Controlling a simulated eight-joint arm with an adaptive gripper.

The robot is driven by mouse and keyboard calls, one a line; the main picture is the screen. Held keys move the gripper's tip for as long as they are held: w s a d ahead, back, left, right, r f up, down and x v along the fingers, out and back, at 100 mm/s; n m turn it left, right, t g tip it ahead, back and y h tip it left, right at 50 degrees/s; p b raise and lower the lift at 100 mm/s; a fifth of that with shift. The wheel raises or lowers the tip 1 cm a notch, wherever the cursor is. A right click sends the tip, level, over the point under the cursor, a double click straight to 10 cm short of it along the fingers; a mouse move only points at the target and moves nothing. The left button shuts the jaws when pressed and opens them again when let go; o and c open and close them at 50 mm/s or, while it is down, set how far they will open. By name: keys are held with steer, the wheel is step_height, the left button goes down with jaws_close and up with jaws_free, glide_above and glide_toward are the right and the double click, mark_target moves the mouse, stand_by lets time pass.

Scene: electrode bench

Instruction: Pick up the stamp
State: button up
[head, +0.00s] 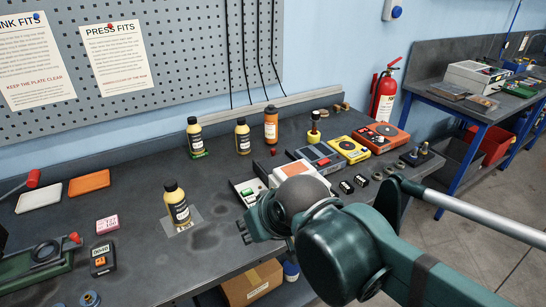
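I cannot pick out the stamp with certainty. A small upright piece with a dark knob and yellow base (314,128) stands at the back of the bench, right of the orange bottle, and has a stamp-like shape. A dark knobbed piece on a black base (424,150) at the bench's right end is also too small to identify. My gripper (243,222) is over the middle front of the bench, left of and nearer than both pieces. It is apart from them. My arm hides much of it, and its finger opening is unclear.
The grey bench (135,180) holds several bottles, one on a clear sheet (192,228) left of my gripper. A yellow meter (348,149) and an orange device (381,137) stand at the back right. A white device with an orange panel (298,171) lies just behind my gripper.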

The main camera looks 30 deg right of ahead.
steer(key=w+d+r+n+g+p, duration=0.2)
steer(key=w+d+r+n+p, duration=0.25)
steer(key=w+r+p, duration=0.5)
steer(key=n+g+h+p, duration=0.1)
steer(key=n+g+p, duration=0.4)
steer(key=n+p, duration=1)
glide_above(273, 155)
steer(key=w+p, duration=0.1)
step_height(273, 155, down, 10)
steer(key=m, duration=0.2)
steer(key=shift+w+a+n, duration=0.1)
steer(key=shift+a+n, duration=0.15)
steer(key=shift+a, duration=0.15)
steer(key=shift+f, duration=0.1)
steer(key=shift+d+f, duration=0.15)
steer(key=shift+f, duration=1.05)
steer(key=shift+f, duration=0.1)
